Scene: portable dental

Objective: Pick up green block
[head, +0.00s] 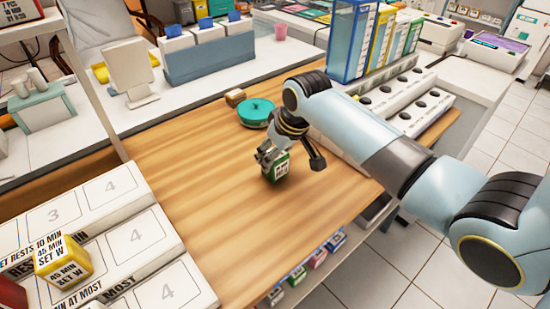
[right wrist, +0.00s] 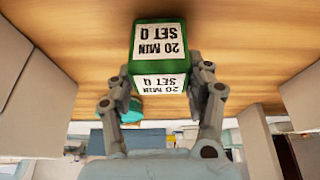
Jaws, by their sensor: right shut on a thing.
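The green block (head: 276,170) has white labels and is at my right gripper over the wooden table, right of the table's middle in the head view. In the right wrist view the green block (right wrist: 160,58) shows labels reading "20 MIN SET Q". My right gripper (right wrist: 160,82) is shut on it, with one finger at each side. In the head view the right gripper (head: 275,158) partly covers the block's top. I cannot tell whether the block touches the table. My left gripper is not in view.
A yellow block (head: 63,262) sits on the white numbered tray (head: 140,187) at the left. A round teal container (head: 256,112) and a small brown block (head: 235,97) stand behind the gripper. A white rack (head: 425,108) with dark holes lies to the right. The middle-left tabletop is clear.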

